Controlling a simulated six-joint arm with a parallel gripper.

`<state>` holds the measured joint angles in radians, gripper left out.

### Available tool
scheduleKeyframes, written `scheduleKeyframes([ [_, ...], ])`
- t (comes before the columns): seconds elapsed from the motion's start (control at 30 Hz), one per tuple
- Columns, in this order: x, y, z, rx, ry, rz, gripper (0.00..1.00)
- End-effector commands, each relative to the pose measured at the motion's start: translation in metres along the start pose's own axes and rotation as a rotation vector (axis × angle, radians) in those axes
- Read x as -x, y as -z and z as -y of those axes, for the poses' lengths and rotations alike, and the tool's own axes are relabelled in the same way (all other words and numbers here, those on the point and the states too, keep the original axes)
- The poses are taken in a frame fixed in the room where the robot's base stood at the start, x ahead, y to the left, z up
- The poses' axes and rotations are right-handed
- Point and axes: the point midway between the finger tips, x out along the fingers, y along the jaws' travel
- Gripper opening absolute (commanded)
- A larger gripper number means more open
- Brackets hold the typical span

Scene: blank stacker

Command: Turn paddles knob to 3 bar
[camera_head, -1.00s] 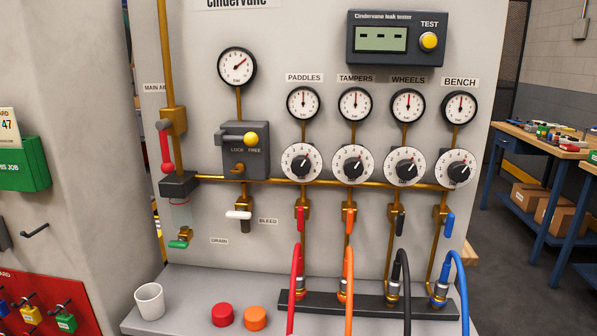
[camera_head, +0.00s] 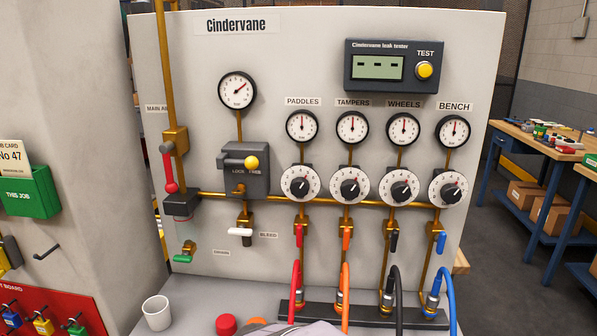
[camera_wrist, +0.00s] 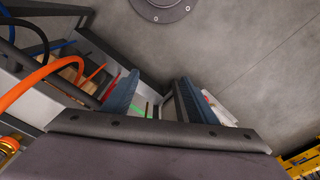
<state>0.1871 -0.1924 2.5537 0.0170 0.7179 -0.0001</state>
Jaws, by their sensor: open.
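The PADDLES knob (camera_head: 301,184) is a white dial with a black grip, the leftmost of the row of knobs on the panel. Its grip points to the upper right; its numbers are too small to read. The PADDLES gauge (camera_head: 302,127) above it has a red needle pointing about straight up. My gripper (camera_wrist: 160,98) shows in the wrist view with its two blue-grey fingers apart and nothing between them. A grey part of my arm shows at the bottom edge of the head view, well below the knob. The knob cannot be made out in the wrist view.
The TAMPERS knob (camera_head: 350,187) sits close on the right of the PADDLES knob. Below it are a red valve lever (camera_head: 299,236) and a red hose (camera_head: 295,290). The lockout valve (camera_head: 244,168) is to the left. A white cup (camera_head: 157,312) stands on the ledge.

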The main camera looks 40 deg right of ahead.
Motion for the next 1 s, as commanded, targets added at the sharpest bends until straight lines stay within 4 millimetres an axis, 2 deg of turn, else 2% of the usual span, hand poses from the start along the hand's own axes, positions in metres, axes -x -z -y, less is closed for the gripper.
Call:
scheduleKeyframes([
  [0.03,0.025,0.006,-0.003,-0.043,0.012,-0.021,0.53],
  [0.07,0.033,0.011,-0.003,-0.071,0.023,-0.038,0.53],
  [0.13,0.054,0.034,-0.004,-0.146,0.053,-0.128,0.53],
  [0.33,0.107,0.122,-0.019,-0.3,0.102,-0.497,0.53],
  [0.5,0.162,0.186,-0.051,-0.388,0.062,-0.841,0.53],
  [0.6,0.2,0.209,-0.078,-0.439,-0.005,-1.03,0.53],
  [0.7,0.237,0.22,-0.107,-0.482,-0.099,-1.191,0.53],
  [0.8,0.268,0.221,-0.132,-0.513,-0.201,-1.316,0.53],
  [1.0,0.311,0.213,-0.161,-0.515,-0.373,-1.461,0.53],
])
